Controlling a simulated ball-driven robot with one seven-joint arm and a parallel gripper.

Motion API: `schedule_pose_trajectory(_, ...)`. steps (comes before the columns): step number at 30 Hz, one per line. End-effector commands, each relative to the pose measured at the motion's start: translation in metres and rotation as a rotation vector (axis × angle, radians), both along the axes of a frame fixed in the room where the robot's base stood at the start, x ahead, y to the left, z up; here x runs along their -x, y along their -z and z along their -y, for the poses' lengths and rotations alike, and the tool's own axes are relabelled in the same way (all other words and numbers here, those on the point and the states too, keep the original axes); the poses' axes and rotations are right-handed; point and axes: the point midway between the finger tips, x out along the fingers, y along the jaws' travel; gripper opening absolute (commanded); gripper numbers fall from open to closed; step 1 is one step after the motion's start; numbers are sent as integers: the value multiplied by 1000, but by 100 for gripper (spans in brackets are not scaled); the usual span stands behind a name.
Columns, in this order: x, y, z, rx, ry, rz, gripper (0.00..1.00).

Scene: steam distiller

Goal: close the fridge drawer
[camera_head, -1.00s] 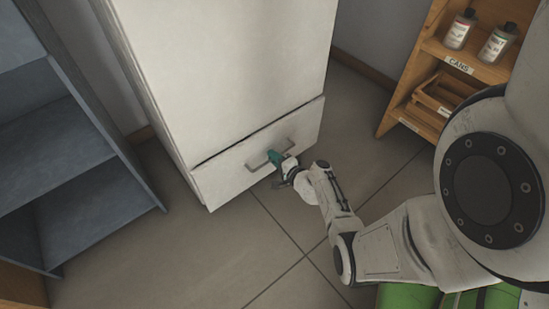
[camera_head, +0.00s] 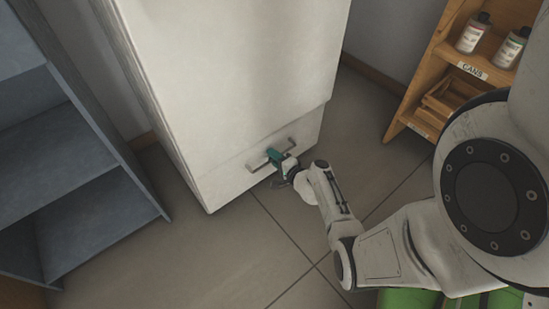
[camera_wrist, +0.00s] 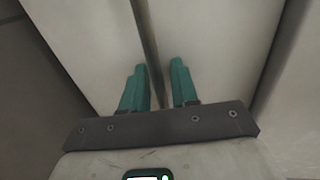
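The white fridge (camera_head: 220,60) stands in the middle of the head view, with its drawer (camera_head: 225,185) at the bottom. The drawer front sits close under the upper door, with only a thin seam and no dark gap showing. The grey bar handle (camera_head: 255,167) runs across the drawer front. My gripper (camera_head: 272,156) is at the handle. In the wrist view, the teal fingers of my gripper (camera_wrist: 158,68) are apart, with the handle bar (camera_wrist: 146,40) between them. The bar is close to the left finger, and a gap shows beside the right one.
A grey-blue shelf unit (camera_head: 85,215) stands on the left. A wooden shelf (camera_head: 455,62) with bottles (camera_head: 472,33) and a small crate (camera_head: 450,97) stands at the upper right. The tiled floor (camera_head: 240,250) before the drawer is clear.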

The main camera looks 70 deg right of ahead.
Motion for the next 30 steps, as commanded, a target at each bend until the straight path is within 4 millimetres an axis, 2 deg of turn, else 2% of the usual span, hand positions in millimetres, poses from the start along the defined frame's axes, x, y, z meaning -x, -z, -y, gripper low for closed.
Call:
schedule_pose_trajectory(8,9,-3,-6,-1,1,0,29)
schedule_pose_trajectory(21,74,-19,-45,-2,2,0,29)
schedule_pose_trajectory(25,85,-21,-52,-2,2,0,29)
schedule_pose_trajectory(30,90,-21,-55,0,1,0,29)
